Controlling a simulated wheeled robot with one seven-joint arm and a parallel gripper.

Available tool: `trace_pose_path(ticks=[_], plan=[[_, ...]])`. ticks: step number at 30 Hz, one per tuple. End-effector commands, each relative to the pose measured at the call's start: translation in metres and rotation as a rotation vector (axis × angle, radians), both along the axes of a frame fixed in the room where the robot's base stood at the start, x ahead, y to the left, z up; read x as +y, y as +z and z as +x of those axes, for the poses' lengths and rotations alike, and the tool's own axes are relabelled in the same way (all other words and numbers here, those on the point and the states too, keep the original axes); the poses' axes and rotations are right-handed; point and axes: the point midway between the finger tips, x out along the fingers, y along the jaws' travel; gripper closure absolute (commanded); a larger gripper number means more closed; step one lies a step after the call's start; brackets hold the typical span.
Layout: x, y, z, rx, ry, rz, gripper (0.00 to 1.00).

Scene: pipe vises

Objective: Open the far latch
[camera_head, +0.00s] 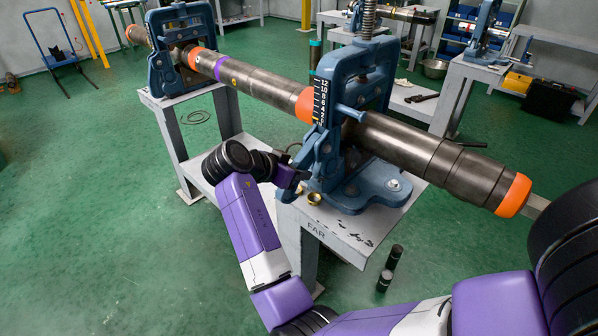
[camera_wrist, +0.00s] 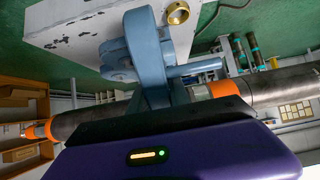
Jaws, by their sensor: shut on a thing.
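The far vise (camera_head: 368,70) is a blue cast frame bolted to a grey bench marked FAR. A long steel pipe (camera_head: 400,145) with orange bands lies through it. The far latch (camera_head: 322,150) is a blue hooked piece on the vise's near left side. In the wrist view the latch (camera_wrist: 150,55) is a curved blue arm, with a blue rod beside it. My gripper (camera_head: 296,176) is at the latch's lower left side and is shut on it. The purple hand housing covers the wrist view's lower part, so the exact contact is hidden.
A brass ring (camera_head: 314,199) sits on the bench top beside the vise base. A second blue vise (camera_head: 178,45) holds the pipe on another bench at the back left. Green floor is open at left.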

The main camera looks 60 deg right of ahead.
Motion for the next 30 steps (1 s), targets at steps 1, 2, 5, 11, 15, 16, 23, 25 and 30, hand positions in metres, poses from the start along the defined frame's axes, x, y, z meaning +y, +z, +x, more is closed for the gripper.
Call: trace_pose_path(ticks=[1, 2, 5, 11, 15, 16, 23, 25, 30], plan=[[0.0, 0.001, 0.0, 0.0, 0.0, -0.001, 1.0], [0.0, 0.001, 0.0, 0.0, 0.0, -0.001, 0.73], [0.0, 0.0, 0.0, 0.0, 0.0, -0.001, 0.55], [0.0, 0.0, 0.0, 0.0, 0.0, -0.001, 0.55], [0.002, 0.001, 0.001, 0.0, 0.001, -0.001, 0.55], [0.003, 0.002, 0.001, 0.0, 0.001, -0.001, 0.55], [0.028, 0.022, 0.009, -0.002, 0.003, -0.002, 0.55], [0.037, 0.028, 0.012, -0.001, 0.002, -0.001, 0.55], [0.054, 0.041, 0.016, -0.001, 0.001, -0.002, 0.55]])
